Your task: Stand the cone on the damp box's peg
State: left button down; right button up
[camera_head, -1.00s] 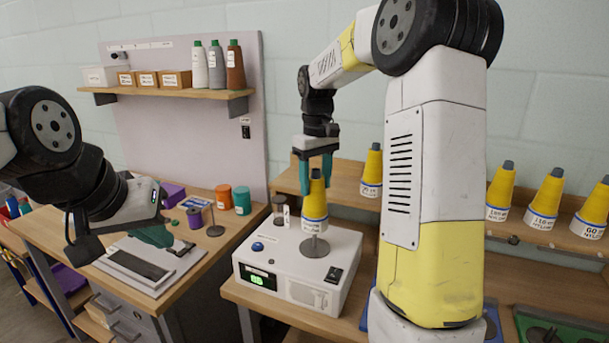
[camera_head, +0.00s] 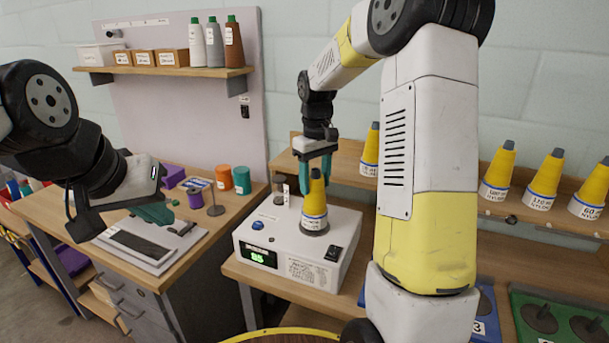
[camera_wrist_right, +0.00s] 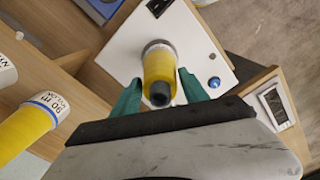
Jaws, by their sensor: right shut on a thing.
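The yellow cone (camera_head: 314,203) with a dark tip stands upright on top of the white damp box (camera_head: 272,238). My right gripper (camera_head: 316,170) points down and is shut on the cone's upper part. In the right wrist view the cone (camera_wrist_right: 158,68) sits between the teal fingers (camera_wrist_right: 160,92), over the box top (camera_wrist_right: 120,50). The box's green display is lit. My left gripper (camera_head: 155,213) hangs over the left bench near a grey-and-white flat device; its finger gap is unclear.
Several yellow cones (camera_head: 543,182) stand on the shelf at right. A green tray (camera_head: 560,322) with dark pegs is at lower right. Orange (camera_head: 223,177) and teal spools and a thin stand (camera_head: 215,208) are on the left bench.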

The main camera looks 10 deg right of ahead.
aim_at(316, 170)
jog(key=shift+f, duration=0.7)
dwell(0.4)
jog(key=o, duration=1.2)
jog(key=shift+r, duration=0.1)
notch_tip(316, 170, up, 8)
jog(key=shift+s+f, duration=0.1)
jog(key=s+a+r+m+t+y, duration=0.1)
jog(key=s+r+m+t, duration=0.1)
jog(key=s, duration=1)
jog(key=s+a+r+m+t+y, duration=0.1)
jog(key=s+t, duration=0.3)
jog(key=s, duration=0.8)
jog(key=shift+r+m, duration=0.6)
jog(key=shift+m, duration=0.2)
